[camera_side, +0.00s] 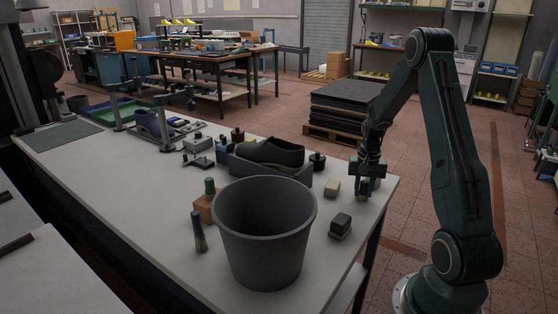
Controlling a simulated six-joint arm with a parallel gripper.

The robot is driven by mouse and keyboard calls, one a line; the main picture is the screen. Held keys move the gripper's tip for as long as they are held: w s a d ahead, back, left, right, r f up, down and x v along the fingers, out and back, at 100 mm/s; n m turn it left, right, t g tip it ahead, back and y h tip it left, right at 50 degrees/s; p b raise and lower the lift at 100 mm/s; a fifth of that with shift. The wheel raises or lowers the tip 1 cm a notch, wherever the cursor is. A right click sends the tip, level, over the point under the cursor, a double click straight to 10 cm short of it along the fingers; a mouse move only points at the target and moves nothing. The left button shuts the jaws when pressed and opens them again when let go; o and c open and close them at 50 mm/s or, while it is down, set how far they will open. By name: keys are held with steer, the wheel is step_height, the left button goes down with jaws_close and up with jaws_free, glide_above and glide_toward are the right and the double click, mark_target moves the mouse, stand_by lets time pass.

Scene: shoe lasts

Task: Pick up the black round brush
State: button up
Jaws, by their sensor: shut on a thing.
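My gripper (366,188) points down at the right edge of the bench, low over its top. It is shut on a small dark thing that its fingers mostly hide; I cannot tell for sure that this is the black round brush. A small black knob-like thing (317,161) stands to its left, beside the shoe tray. A round brush with a dark blue handle (198,232) stands at the front left, bristles down, apart from my gripper.
A large grey bucket (265,235) stands at the bench's front. A dark block (340,225) and a cream block (332,187) lie right of it. A dark shoe (268,152) sits in a grey tray (250,168). The bench's left front is clear.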

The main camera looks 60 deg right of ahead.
mark_target(364, 182)
step_height(364, 182, up, 20)
steer(key=shift+f, duration=0.1)
steer(key=shift+c, duration=0.2)
stand_by(0.4)
steer(key=shift+a, duration=0.1)
stand_by(0.4)
